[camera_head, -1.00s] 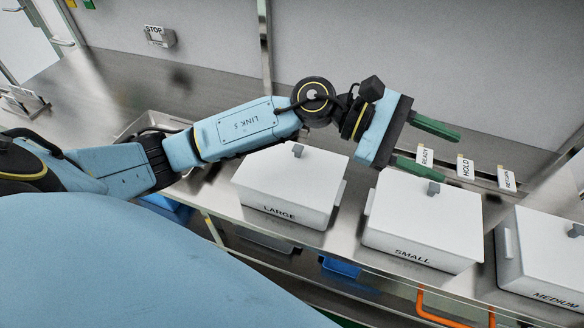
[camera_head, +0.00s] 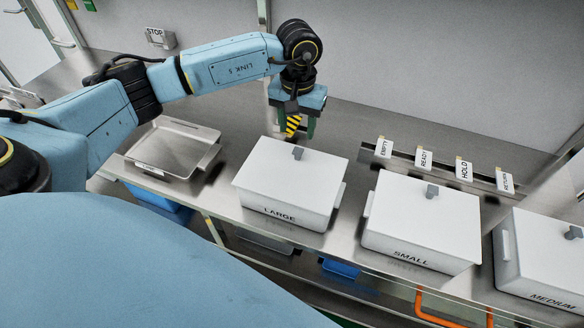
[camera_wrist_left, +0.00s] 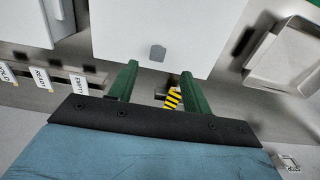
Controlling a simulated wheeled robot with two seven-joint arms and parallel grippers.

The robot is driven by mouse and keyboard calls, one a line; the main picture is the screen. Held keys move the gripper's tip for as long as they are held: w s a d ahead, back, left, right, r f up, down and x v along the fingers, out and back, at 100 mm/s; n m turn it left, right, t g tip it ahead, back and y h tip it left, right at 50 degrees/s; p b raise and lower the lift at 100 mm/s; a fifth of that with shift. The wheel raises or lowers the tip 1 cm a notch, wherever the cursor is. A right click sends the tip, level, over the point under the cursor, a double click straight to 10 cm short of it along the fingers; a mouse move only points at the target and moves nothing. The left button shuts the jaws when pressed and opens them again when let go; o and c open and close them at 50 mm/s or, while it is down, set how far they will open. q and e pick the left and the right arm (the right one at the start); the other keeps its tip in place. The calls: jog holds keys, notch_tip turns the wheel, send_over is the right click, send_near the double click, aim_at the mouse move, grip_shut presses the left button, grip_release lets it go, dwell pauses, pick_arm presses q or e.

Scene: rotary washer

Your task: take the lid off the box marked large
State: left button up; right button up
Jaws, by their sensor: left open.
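The box marked LARGE (camera_head: 282,213) stands on the steel counter, with its white lid (camera_head: 275,178) on and a small grey knob (camera_head: 298,153) on top. My left gripper (camera_head: 300,130) points down just behind the far edge of this box, open and empty. In the left wrist view its two green fingers (camera_wrist_left: 155,88) are spread apart. The grey knob (camera_wrist_left: 158,53) shows beyond the fingertips, not between them. The lid (camera_wrist_left: 115,30) fills the upper middle there. My right gripper is in neither view.
The lidded boxes marked SMALL (camera_head: 410,253) and MEDIUM (camera_head: 530,285) stand to the right. An empty metal tray (camera_head: 205,133) lies to the left. Several upright label cards (camera_head: 425,159) stand behind the boxes. A yellow-black striped piece (camera_head: 293,125) shows by the gripper.

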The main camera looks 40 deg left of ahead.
aim_at(298, 152)
pick_arm(q)
notch_tip(298, 152, down, 2)
jog(key=shift+d+f+p, duration=0.1)
jog(key=shift+f+p, duration=0.3)
jog(key=shift+f, duration=0.2)
notch_tip(298, 152, down, 4)
jog(key=shift+f+p, duration=0.15)
jog(key=shift+p, duration=0.45)
jog(key=shift+c, duration=0.3)
grip_shut()
